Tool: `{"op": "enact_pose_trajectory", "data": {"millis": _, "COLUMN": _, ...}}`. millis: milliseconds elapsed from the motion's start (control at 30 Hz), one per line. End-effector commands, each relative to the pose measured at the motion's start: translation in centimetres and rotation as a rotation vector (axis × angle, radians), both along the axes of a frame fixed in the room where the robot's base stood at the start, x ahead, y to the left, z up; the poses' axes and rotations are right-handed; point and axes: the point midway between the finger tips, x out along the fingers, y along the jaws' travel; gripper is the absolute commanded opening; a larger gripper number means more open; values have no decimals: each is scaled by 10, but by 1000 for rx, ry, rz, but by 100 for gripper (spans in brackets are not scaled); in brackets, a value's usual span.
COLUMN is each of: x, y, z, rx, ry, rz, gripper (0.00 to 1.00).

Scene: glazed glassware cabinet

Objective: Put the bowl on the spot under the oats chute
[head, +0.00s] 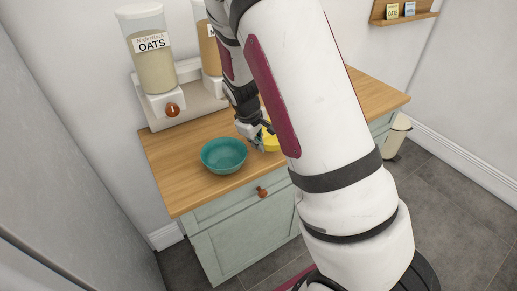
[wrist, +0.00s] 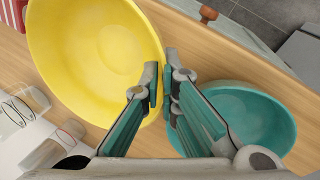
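A teal bowl (head: 223,155) stands upright on the wooden counter, in front of the oats dispenser (head: 152,52). The teal bowl (wrist: 240,118) is at the right in the wrist view. A yellow bowl (head: 271,143) is right of it, mostly hidden by my arm in the head view. The yellow bowl (wrist: 90,60) fills the left of the wrist view and looks empty. My gripper (wrist: 161,82) is nearly closed, with the yellow bowl's right rim between its fingertips. The oats chute with its brown knob (head: 172,109) sits above the dispenser's pale base (head: 203,104).
A second dispenser (head: 209,45) stands right of the oats one, partly behind my arm. The wooden counter (head: 165,160) has bare room left of the teal bowl. A red striped item (wrist: 14,13) is at the wrist view's top left. A wall shelf (head: 405,18) holds small labelled boxes.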

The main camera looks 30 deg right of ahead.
Motion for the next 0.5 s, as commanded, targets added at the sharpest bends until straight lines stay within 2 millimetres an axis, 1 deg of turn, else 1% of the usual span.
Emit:
{"op": "enact_pose_trajectory", "data": {"millis": 67, "x": 6, "y": -4, "z": 0, "rx": 0, "ry": -1, "rz": 0, "gripper": 0}}
{"op": "enact_pose_trajectory", "data": {"millis": 167, "x": 8, "y": -6, "z": -3, "rx": 1, "ry": 1, "rz": 1, "gripper": 0}}
{"op": "enact_pose_trajectory", "data": {"millis": 400, "x": 7, "y": -6, "z": -30, "rx": 0, "ry": 2, "rz": 0, "gripper": 0}}
{"op": "enact_pose_trajectory", "data": {"millis": 500, "x": 8, "y": -6, "z": -35, "rx": 0, "ry": 0, "rz": 1, "gripper": 0}}
